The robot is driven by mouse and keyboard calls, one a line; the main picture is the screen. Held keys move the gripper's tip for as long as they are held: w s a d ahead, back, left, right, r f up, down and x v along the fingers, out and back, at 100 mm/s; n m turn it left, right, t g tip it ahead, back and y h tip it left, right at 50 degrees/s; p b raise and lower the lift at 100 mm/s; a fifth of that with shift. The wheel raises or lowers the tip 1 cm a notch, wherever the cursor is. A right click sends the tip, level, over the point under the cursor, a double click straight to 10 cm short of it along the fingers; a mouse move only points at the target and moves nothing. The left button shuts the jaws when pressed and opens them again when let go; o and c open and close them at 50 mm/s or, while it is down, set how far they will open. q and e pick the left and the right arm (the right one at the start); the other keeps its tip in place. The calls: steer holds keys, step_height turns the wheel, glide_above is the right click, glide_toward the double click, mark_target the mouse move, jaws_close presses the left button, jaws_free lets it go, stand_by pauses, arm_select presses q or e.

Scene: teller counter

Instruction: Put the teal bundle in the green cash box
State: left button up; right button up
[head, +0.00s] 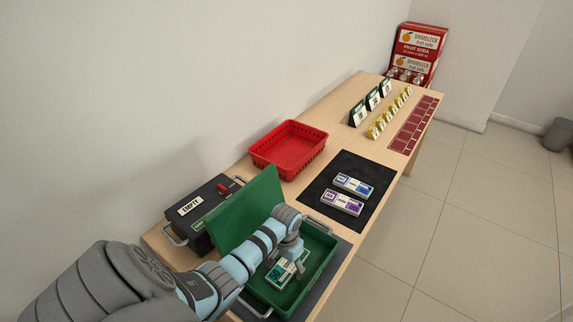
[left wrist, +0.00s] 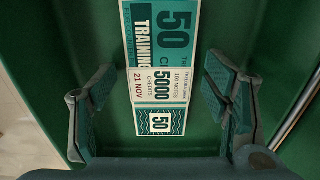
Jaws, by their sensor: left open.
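The teal bundle (head: 280,273), a banded stack marked 50 and 5000 credits, lies inside the open green cash box (head: 320,242). In the left wrist view the bundle (left wrist: 158,45) rests against the box's green floor (left wrist: 275,30), its far end cut off by the frame. The box's lid (head: 245,212) stands raised at its wall side. My left gripper (head: 297,262) reaches down into the box above the bundle. Its fingers (left wrist: 160,88) are open, one on each side of the bundle, with green showing between them and it. My right gripper is not in view.
A dark box labelled EMPTY (head: 207,209) stands behind the lid. A red basket (head: 289,167) is farther along the counter. A dark mat (head: 340,170) holds a blue bundle (head: 354,186) and a purple bundle (head: 342,202). Signs and yellow items stand farther back.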

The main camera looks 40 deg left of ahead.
mark_target(286, 267)
arm_select(q)
step_height(286, 267, up, 12)
steer(key=p, duration=0.3)
stand_by(0.4)
